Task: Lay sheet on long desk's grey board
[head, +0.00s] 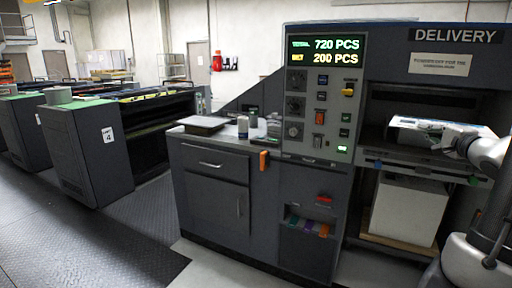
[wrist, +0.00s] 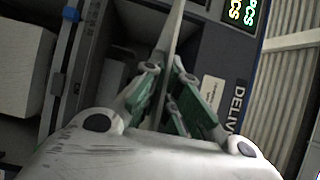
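The sheet (head: 415,124), pale with a printed edge, is at the delivery opening on the right of the head view. My gripper (head: 455,138) is at its right end. In the wrist view the sheet (wrist: 173,35) shows nearly edge-on as a thin strip running between the green-padded fingers of my gripper (wrist: 172,95), which are shut on it. A flat grey board (head: 203,122) lies on the counter top (head: 228,139) left of the control panel, well to the left of my gripper. I cannot tell whether this counter is the long desk.
A control panel (head: 319,95) with lit counters stands between the counter and the delivery opening. Small containers (head: 243,127) stand on the counter beside the board. A white paper stack (head: 408,210) is below the opening. Open floor (head: 110,245) lies at the left front.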

